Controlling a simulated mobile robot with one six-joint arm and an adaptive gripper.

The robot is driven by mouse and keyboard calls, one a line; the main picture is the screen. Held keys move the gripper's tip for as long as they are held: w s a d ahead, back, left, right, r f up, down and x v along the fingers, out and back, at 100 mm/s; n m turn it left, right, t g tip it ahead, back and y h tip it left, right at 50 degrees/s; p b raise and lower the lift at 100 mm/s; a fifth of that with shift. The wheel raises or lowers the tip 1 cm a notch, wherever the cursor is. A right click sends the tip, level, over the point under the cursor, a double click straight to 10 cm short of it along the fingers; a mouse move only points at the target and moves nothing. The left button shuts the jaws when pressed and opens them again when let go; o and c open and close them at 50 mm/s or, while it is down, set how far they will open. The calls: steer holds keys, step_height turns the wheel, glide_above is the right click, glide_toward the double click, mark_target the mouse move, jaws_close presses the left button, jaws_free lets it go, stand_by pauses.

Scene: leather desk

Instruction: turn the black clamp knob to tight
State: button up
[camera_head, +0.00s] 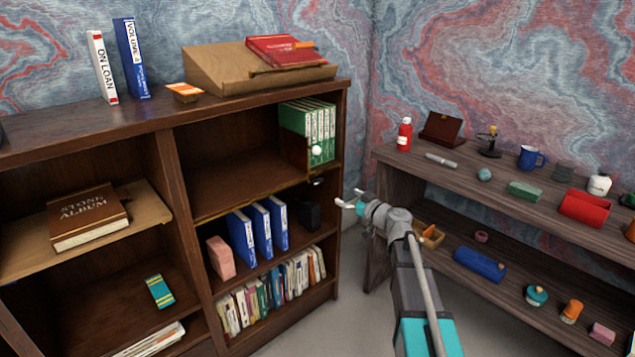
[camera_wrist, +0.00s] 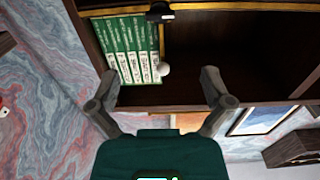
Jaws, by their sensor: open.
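The black clamp knob (camera_head: 317,181) sits at the front edge of the middle shelf, at the right end of the dark bookcase. It also shows at the top edge of the wrist view (camera_wrist: 159,11), beside a thin brass-coloured rail; its turn position is too small to tell. My gripper (camera_head: 348,198) is open and empty, in the air to the right of and a little below the knob, apart from it. In the wrist view its two fingers (camera_wrist: 160,84) stand wide apart, with the knob beyond them.
Green books (camera_head: 307,125) stand above the knob, beside a brown panel with a white ball (camera_head: 316,151). Blue binders (camera_head: 262,226) and a black block (camera_head: 310,215) are on the shelf below. A side table (camera_head: 385,155) with many small objects stands at right.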

mark_target(319, 181)
steer(key=shift+w+a, duration=0.1)
steer(key=x, duration=1.3)
steer(key=shift+w+a, duration=0.2)
steer(key=c, duration=1.2)
